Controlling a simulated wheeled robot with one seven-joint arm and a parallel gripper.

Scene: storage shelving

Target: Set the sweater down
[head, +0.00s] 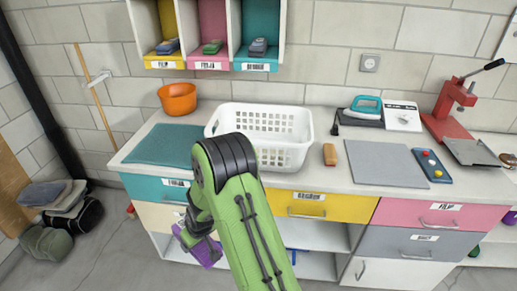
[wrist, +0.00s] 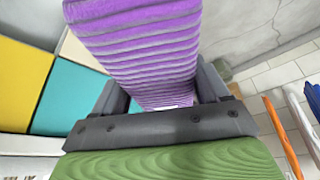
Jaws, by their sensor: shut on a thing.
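My green arm hides part of the drawers and the basket's front in the head view.
A white basket (head: 285,153) stands on the worktop (head: 309,178), beside a teal mat (head: 162,146) and an orange bowl (head: 178,98). A grey board (head: 384,164) lies to the right. Folded clothes (head: 62,196) and bags lie on the floor at left. Open shelf space shows under the yellow drawer (head: 312,206).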

